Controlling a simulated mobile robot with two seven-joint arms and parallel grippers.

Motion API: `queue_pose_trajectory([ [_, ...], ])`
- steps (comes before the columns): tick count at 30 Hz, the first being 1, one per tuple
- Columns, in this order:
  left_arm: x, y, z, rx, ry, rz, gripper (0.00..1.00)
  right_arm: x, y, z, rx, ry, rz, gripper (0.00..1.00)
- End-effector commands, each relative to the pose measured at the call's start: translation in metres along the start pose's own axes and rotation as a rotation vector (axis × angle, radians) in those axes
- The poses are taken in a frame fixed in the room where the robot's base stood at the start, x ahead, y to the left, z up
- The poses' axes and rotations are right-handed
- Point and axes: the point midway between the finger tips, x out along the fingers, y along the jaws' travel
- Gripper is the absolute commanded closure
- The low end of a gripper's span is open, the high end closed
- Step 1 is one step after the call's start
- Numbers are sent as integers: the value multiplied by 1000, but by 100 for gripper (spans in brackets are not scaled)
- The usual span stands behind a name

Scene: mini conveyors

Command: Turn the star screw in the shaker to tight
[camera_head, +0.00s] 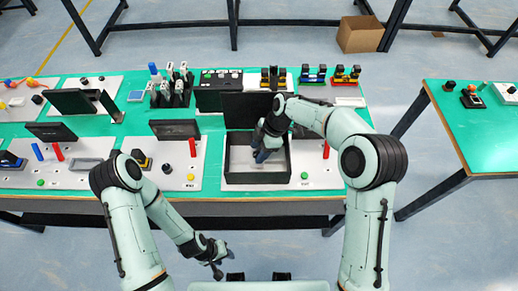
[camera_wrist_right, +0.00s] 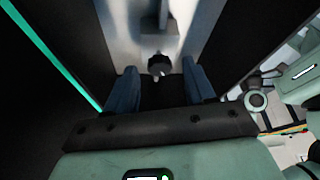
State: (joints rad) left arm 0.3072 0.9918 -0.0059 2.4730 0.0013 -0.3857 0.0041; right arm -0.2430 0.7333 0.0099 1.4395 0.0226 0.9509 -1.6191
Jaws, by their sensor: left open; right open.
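The shaker appears to be the open black box (camera_head: 256,178) at the front of the green table, with its dark lid (camera_head: 246,108) raised behind it. My right gripper (camera_head: 262,154) reaches down into this box, fingers open and empty. In the right wrist view, its two blue fingers (camera_wrist_right: 162,88) stand apart, and the dark star screw (camera_wrist_right: 159,65) sits just beyond and between their tips, on a pale metal part (camera_wrist_right: 150,25). No contact is visible. My left gripper (camera_head: 217,268) is open and empty, low in front of the table. The screw is hidden in the head view.
A station with a red handle and dark screen (camera_head: 174,129) stands left of the box. Behind are several black-and-white tools (camera_head: 178,84) and a row of coloured connectors (camera_head: 312,75). A second green table (camera_head: 470,130) is at the right, with floor between.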

Motion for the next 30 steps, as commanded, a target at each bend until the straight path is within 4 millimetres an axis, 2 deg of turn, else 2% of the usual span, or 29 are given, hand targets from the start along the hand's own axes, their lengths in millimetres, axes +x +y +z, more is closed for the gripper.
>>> queue_pose_trajectory([
  [6, 0, 0, 0, 0, 0, 0, 57, 0, 0, 0, 0, 0, 0, 46],
  [7, 0, 0, 0, 0, 0, 0, 57, 0, 0, 0, 0, 0, 0, 49],
  [9, 0, 0, 0, 0, 0, 0, 57, 0, 0, 0, 0, 0, 0, 72],
  [12, 0, 0, 0, 0, 0, 0, 57, 0, 0, 0, 0, 0, 0, 100],
  [22, 5, -3, 3, -1, -4, -1, 57, 1, 0, 0, 30, 1, 14, 100],
  [30, 24, -13, 13, -7, -19, -7, 57, 3, -2, 0, 170, 1, 74, 100],
])
